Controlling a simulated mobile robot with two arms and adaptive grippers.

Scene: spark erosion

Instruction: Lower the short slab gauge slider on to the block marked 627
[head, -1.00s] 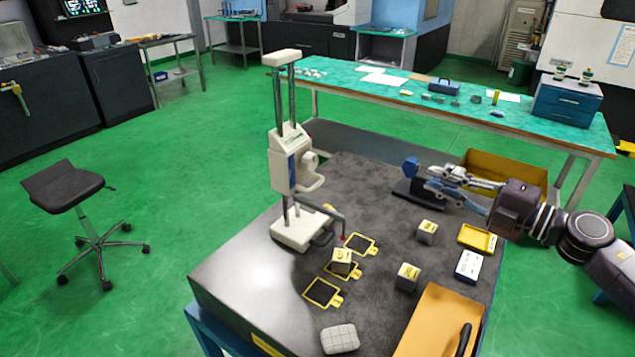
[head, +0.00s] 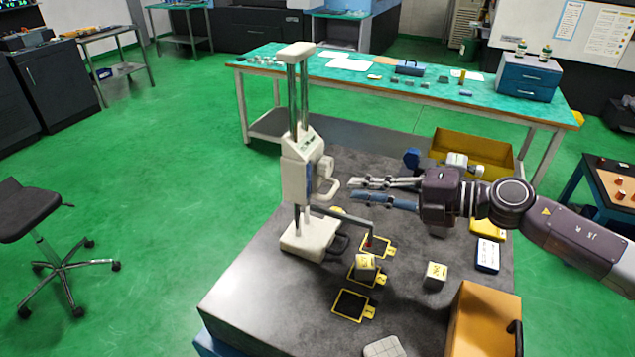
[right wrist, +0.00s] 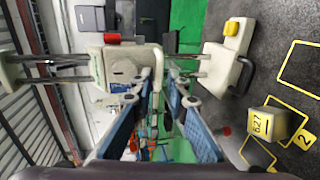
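The slab gauge has a cream base (head: 308,240), two upright posts and a cream slider (head: 297,172) partway up with a loop handle (head: 329,181). A grey arm from the slider ends in a red tip (head: 369,240) above the board. The block marked 627 (right wrist: 267,122) reads clearly in the right wrist view, by the square marked 2. It appears to be the cream block (head: 366,266) on the middle yellow-framed square in the head view. My right gripper (head: 352,190) is open and empty, its fingertips just right of the handle. My left gripper is not in view.
Another cream block (head: 435,275) stands to the right. A yellow bin (head: 473,152) stands behind my right arm. The front left of the table is clear.

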